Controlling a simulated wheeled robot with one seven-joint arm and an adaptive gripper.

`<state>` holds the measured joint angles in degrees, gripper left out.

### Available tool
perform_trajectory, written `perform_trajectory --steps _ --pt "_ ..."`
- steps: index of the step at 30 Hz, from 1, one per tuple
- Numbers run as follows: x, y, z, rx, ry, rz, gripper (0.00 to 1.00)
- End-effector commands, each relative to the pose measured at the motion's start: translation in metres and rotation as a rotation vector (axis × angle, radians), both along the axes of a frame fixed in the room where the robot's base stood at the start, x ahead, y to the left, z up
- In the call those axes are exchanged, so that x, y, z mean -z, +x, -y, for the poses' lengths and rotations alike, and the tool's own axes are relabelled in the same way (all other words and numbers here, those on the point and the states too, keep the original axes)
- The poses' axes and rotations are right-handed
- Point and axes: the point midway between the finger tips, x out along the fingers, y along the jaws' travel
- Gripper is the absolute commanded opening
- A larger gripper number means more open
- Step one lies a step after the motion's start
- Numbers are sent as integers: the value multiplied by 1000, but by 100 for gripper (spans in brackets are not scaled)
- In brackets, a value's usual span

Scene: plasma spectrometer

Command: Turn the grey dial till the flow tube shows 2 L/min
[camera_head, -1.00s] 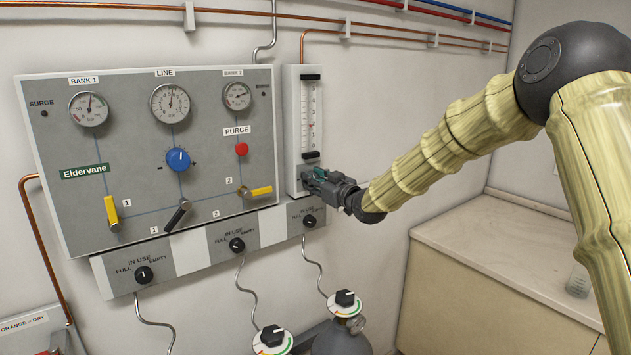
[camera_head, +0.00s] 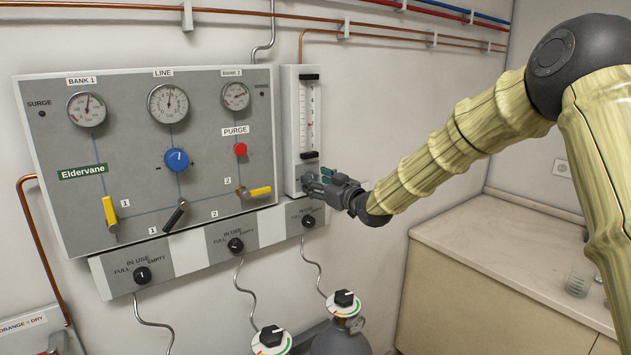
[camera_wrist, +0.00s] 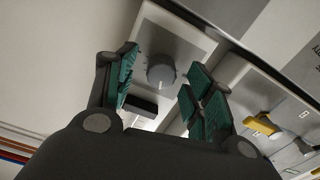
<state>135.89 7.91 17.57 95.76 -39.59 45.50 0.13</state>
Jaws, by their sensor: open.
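The grey dial (camera_wrist: 161,75) shows in the wrist view on the lower end of the flow tube's pale plate. My gripper (camera_wrist: 160,88) is open, with its green-padded fingers on either side of the dial in that view and gaps to both. I cannot tell how far the fingertips are from the dial in depth. In the head view my gripper (camera_head: 314,185) is at the foot of the flow tube (camera_head: 306,117) and hides most of the dial.
The grey panel (camera_head: 75,215) on the left carries gauges, a blue knob (camera_head: 176,160), a red purge button (camera_head: 240,149) and yellow and black levers. Black in-use knobs (camera_head: 308,221) sit just below my gripper. Gas cylinders (camera_head: 340,338) stand underneath. A counter (camera_head: 500,255) is at right.

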Motion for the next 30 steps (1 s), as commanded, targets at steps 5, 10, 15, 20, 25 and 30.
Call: perform_trajectory --steps 5,10,15,20,25,30 --pt "0 -26 20 1 0 -1 53" --pt "0 -51 39 2 1 -2 53" --pt "0 -69 53 2 0 -1 53" --pt "0 -79 59 1 1 0 53" --pt "0 -82 61 1 1 0 53" --pt "0 -82 62 1 1 0 53"
